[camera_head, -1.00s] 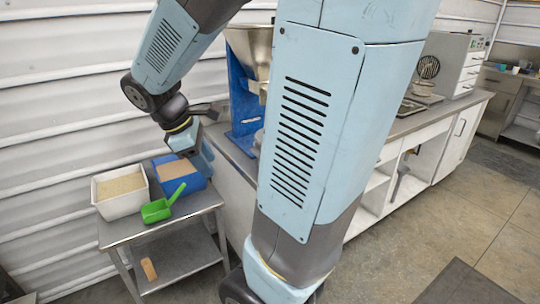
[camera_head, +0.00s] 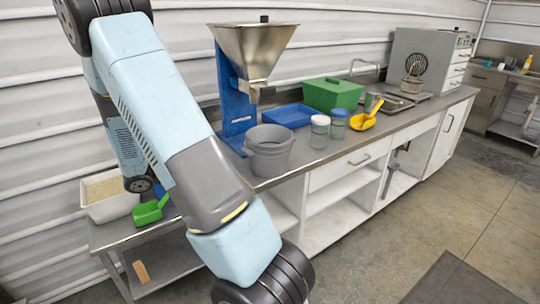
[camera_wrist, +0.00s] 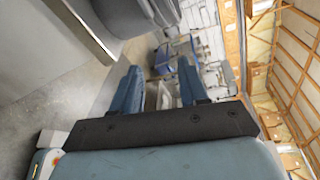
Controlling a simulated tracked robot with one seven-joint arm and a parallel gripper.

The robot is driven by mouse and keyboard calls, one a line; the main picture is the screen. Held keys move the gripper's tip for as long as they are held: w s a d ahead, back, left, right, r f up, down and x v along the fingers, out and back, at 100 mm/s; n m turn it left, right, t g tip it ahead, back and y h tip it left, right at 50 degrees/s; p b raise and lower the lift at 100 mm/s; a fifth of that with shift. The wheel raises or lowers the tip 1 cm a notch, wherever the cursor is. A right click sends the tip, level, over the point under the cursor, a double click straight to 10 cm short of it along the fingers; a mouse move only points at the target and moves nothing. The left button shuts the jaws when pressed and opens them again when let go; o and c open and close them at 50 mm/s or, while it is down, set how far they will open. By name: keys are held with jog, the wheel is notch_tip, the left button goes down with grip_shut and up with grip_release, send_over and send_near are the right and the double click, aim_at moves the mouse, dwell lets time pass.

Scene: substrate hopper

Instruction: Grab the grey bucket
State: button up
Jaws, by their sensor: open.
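The grey bucket (camera_head: 268,152) stands upright on the counter, in front of the hopper, near the counter's front edge. It is open at the top, and its left side is close to my arm in the picture. In the wrist view my gripper (camera_wrist: 160,82) shows two blue fingers spread apart with nothing held between them. A dark grey rounded body, seemingly the bucket (camera_wrist: 112,14), is cut off at the top of the wrist view, beyond the fingertips and to their left. My gripper does not show in the head view.
The metal hopper (camera_head: 253,48) on its blue stand (camera_head: 232,98) rises behind the bucket. A blue tray (camera_head: 288,115), green box (camera_head: 332,94), glass jars (camera_head: 319,132) and yellow scoop (camera_head: 368,112) stand to its right. A low table holds a white bin (camera_head: 110,204) and green scoop (camera_head: 150,210).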

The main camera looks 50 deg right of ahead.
notch_tip(320, 180, down, 3)
jog(key=w+d+n+t+h, duration=0.1)
jog(key=w+n+h, duration=0.1)
jog(key=n, duration=0.2)
send_near(247, 154)
jog(key=x, duration=0.4)
jog(key=shift+x, duration=2.55)
jog(key=shift+w+f, duration=0.1)
jog(key=shift+f, duration=0.05)
jog(key=shift+c, duration=0.4)
grip_shut()
